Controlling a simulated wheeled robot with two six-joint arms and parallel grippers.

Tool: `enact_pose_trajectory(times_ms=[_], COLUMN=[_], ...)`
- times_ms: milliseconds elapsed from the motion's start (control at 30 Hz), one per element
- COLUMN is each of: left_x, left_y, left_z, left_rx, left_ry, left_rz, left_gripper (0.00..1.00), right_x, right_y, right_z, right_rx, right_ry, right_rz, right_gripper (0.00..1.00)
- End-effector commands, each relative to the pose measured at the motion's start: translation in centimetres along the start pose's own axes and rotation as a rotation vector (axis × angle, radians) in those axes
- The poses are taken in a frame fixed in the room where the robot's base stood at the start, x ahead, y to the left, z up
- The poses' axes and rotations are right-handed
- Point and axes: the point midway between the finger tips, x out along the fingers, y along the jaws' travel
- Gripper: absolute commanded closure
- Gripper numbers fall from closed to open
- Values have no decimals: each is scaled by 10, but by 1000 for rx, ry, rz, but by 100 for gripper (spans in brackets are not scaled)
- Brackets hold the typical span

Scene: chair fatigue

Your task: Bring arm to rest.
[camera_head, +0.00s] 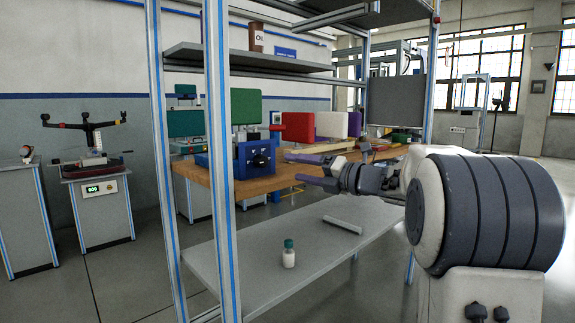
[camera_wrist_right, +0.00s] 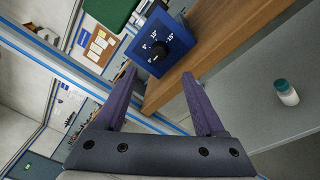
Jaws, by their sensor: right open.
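My right gripper (camera_head: 292,168) reaches in from the right in the head view, with its two purple fingers pointing left. The fingers are apart, and nothing shows between them in the right wrist view (camera_wrist_right: 159,76). The gripper is in front of the wooden bench top (camera_head: 283,180), just right of a blue box with a black dial (camera_head: 241,158). The blue box (camera_wrist_right: 176,38) also shows beyond the fingertips in the wrist view. My left gripper is out of view.
A metal frame has a blue-striped post (camera_head: 216,120) and an upper shelf (camera_head: 250,60). A lower grey shelf (camera_head: 310,262) bears a white bottle with a teal cap (camera_head: 289,257) and a pale bar (camera_head: 342,225). Red, white and purple chair parts stand behind the bench.

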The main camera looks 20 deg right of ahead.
Motion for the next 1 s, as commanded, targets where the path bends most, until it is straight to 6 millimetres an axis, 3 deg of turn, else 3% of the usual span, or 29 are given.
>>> enact_pose_trajectory(times_ms=[567, 667, 767, 867, 1000], left_x=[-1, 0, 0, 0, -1], left_y=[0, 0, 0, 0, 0], left_z=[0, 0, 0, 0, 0], left_rx=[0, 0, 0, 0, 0], left_ry=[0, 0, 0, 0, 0], left_rz=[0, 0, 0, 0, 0], left_gripper=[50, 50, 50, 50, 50], right_x=[-4, 2, 16, 24, 8], right_y=[0, -4, -21, -59, -127], right_z=[0, -2, -8, -33, -110], right_rx=[5, 82, 302, 664, 1200], right_ry=[-2, -40, -144, -299, -533], right_rz=[0, -13, -62, -168, -404], right_gripper=[29, 29, 29, 29, 29])
